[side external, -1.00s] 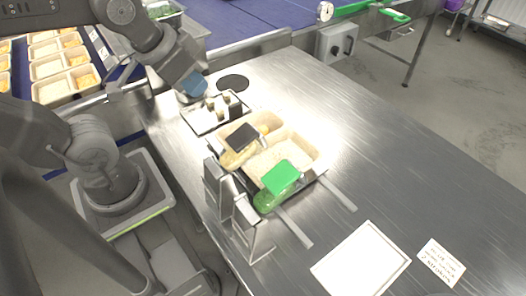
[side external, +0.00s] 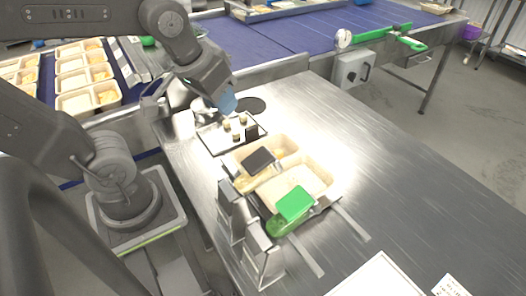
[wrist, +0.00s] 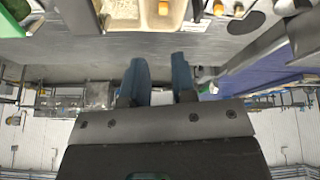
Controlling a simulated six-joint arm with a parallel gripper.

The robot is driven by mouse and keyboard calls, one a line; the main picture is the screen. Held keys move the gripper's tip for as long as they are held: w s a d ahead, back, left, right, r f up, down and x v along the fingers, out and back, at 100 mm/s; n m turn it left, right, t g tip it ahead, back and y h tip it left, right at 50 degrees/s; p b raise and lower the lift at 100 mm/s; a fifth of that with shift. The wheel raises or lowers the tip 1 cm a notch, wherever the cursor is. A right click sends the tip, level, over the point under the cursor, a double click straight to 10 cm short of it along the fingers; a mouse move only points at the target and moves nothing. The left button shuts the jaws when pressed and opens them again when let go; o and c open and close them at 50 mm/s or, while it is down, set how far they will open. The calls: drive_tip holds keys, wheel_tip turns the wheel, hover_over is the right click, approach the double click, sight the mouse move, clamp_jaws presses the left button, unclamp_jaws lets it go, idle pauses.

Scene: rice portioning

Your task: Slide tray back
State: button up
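A beige tray with two compartments (side external: 268,185) sits on the steel table on metal rails. A black-topped utensil (side external: 258,160) and a green-topped utensil (side external: 294,204) stand over its compartments. The tray's edge also shows at the top of the wrist view (wrist: 160,26). My gripper (side external: 228,103), with blue fingertips, is above the table behind the tray, near a small tray of little pieces (side external: 213,146). In the wrist view its two blue fingers (wrist: 160,80) stand apart with nothing between them. It is not touching the beige tray.
Metal holders (side external: 262,262) stand at the tray's near left side. A dark disc (side external: 252,105) lies on the table behind the small tray. A white sheet (side external: 378,278) lies at the front. The table's right side is clear. A blue conveyor (side external: 290,40) runs behind.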

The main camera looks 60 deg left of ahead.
sight(251, 127)
drive_tip(key=o, duration=0.5)
drive_tip(key=w+a+n+g, duration=0.1)
drive_tip(key=w+n, duration=0.1)
drive_tip(key=w+a+f+n+g, duration=0.1)
drive_tip(key=w+a+n, duration=0.1)
drive_tip(key=n, duration=0.1)
drive_tip(key=w+a+f+n, duration=0.1)
drive_tip(key=w+n, duration=0.1)
drive_tip(key=n, duration=0.1)
drive_tip(key=shift+w+a+f+g, duration=0.1)
drive_tip(key=shift+w+a+g, duration=0.05)
drive_tip(key=shift+w+g, duration=0.25)
drive_tip(key=shift+c, duration=0.2)
drive_tip(key=o, duration=0.3)
drive_tip(key=w+a+f+n, duration=0.1)
drive_tip(key=n, duration=0.1)
drive_tip(key=w+a+f+n+g, duration=0.1)
drive_tip(key=w+a+n, duration=0.1)
drive_tip(key=n, duration=0.1)
drive_tip(key=w+a+f+n+g, duration=0.1)
drive_tip(key=f+n, duration=0.1)
drive_tip(key=shift+w+a, duration=0.2)
wheel_tip(251, 127, down, 14)
drive_tip(key=shift+r, duration=0.2)
